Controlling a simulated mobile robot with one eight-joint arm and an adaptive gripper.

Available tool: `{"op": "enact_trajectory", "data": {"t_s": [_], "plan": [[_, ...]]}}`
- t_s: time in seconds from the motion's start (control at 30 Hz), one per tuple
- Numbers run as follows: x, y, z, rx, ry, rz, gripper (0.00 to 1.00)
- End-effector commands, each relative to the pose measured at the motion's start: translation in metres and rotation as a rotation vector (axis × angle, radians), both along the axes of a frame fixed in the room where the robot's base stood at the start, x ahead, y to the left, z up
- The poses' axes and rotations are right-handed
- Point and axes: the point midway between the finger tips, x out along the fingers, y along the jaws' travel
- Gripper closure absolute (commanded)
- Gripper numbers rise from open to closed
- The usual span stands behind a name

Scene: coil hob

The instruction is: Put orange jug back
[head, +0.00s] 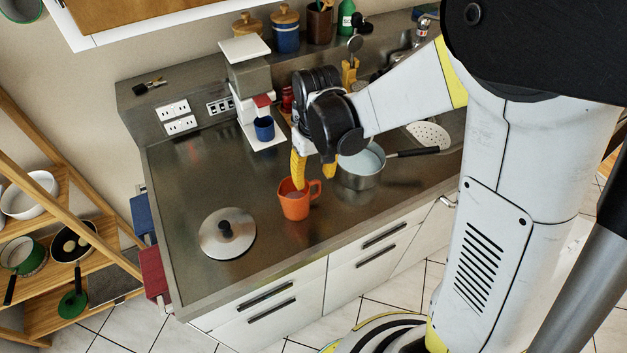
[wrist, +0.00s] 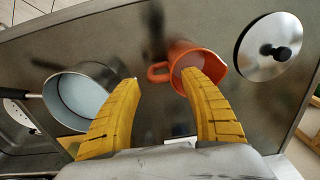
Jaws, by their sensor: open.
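The orange jug (head: 296,205) stands upright on the steel counter (head: 185,180), its handle toward the saucepan. In the wrist view the jug (wrist: 193,58) shows its open top, with the handle to the left. My gripper (head: 313,176) is above the counter at the jug, its yellow fingers pointing down. In the wrist view my gripper (wrist: 162,80) is open, with the right finger over the jug's mouth and the left finger outside, beyond the handle. The handle lies between the fingers in that view. I cannot tell whether a finger touches the jug.
A grey saucepan (head: 362,172) stands close to the right of the jug. A round metal lid (head: 228,232) lies to the left near the front edge. A coffee machine (head: 250,85) with a blue cup (head: 264,128) stands behind.

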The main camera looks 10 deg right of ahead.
Motion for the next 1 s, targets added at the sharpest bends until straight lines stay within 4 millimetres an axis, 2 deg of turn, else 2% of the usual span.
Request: {"op": "enact_trajectory", "data": {"t_s": [0.03,0.2,0.3,0.57,0.67,0.8,1.0], "plan": [[0.0,0.0,0.016,0.0,0.0,0.0,0.48],[-0.001,-0.001,0.054,0.0,0.0,0.0,0.48],[-0.001,-0.001,0.07,0.0,0.0,0.0,0.48],[-0.006,-0.007,0.096,0.003,-0.025,-0.013,0.48],[-0.018,-0.018,0.114,0.011,-0.085,-0.045,0.48],[-0.047,-0.039,0.144,0.029,-0.221,-0.108,0.48],[-0.089,-0.067,0.169,0.05,-0.424,-0.2,0.48]]}}
